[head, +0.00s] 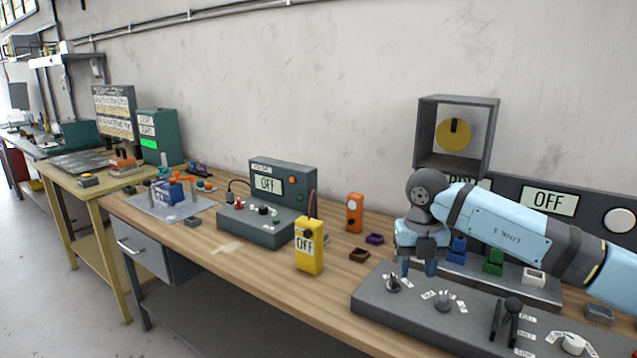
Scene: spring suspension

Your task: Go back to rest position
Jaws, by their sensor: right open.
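My right gripper (418,268) hangs from the light blue arm that comes in from the right. It points down over the left end of a grey control panel (372,303), just behind a knob (393,284) on it. It is open, and I see nothing held in it. I cannot tell how far its fingertips are above the panel. My left gripper is not in view.
A yellow meter (309,249) reading OFF stands left of the panel, with a grey OFF power unit (257,231) behind it. An orange device (354,212) and small trays (359,255) stand nearby. A grey box with a yellow disc (454,134) is behind the arm.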

